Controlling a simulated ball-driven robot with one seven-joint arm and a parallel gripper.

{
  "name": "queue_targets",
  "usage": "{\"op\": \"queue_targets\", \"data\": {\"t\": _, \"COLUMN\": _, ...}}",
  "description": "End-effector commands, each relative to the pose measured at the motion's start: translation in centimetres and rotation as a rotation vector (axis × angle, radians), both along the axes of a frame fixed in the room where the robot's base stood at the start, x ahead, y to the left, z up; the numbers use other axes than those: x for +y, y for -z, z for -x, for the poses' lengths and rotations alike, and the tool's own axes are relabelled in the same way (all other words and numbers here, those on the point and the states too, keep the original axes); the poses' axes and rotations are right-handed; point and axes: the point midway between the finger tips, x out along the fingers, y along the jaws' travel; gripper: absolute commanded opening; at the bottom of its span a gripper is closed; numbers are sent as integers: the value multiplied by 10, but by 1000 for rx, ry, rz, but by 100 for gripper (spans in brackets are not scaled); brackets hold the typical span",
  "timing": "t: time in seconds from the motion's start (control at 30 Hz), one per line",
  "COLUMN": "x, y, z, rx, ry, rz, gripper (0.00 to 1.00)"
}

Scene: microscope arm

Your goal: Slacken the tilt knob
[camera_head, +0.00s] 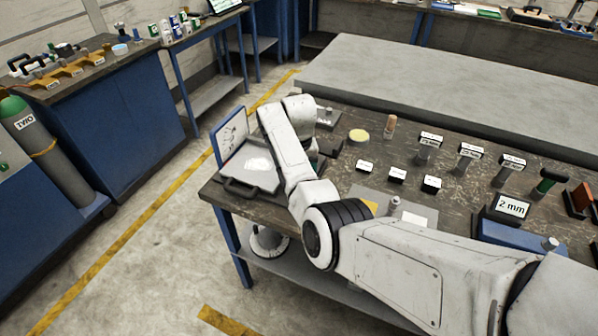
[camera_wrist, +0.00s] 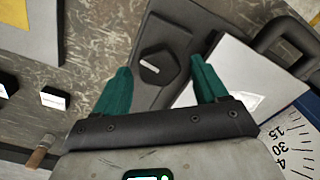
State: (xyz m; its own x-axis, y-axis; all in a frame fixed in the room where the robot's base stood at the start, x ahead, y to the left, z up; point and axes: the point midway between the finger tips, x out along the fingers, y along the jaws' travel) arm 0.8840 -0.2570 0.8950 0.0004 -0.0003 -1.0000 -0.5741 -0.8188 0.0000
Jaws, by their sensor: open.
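In the wrist view, a dark knob (camera_wrist: 158,69) with a white mark on its face sits on a dark grey bar-like part (camera_wrist: 165,30); it looks like the tilt knob. My gripper (camera_wrist: 160,64) is open, with its two green fingers on either side of the knob in the picture. I cannot tell how far the fingertips are above it, and no contact shows. In the head view, my arm hides the knob and most of the gripper.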

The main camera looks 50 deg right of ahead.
Motion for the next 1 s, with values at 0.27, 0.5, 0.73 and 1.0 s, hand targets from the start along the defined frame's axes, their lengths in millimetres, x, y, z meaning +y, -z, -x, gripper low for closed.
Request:
{"op": "queue_targets", "data": {"t": 0.27, "x": 0, "y": -26, "z": -1, "rx": -4, "ry": 0, "rz": 1, "gripper": 72}}
{"op": "queue_targets", "data": {"t": 0.5, "x": 0, "y": -72, "z": -1, "rx": -4, "ry": 1, "rz": 1, "gripper": 72}}
{"op": "queue_targets", "data": {"t": 0.73, "x": 0, "y": -101, "z": -1, "rx": -2, "ry": 0, "rz": 0, "gripper": 72}}
{"op": "queue_targets", "data": {"t": 1.0, "x": 0, "y": -108, "z": 0, "rx": 0, "ry": 0, "rz": 0, "gripper": 72}}
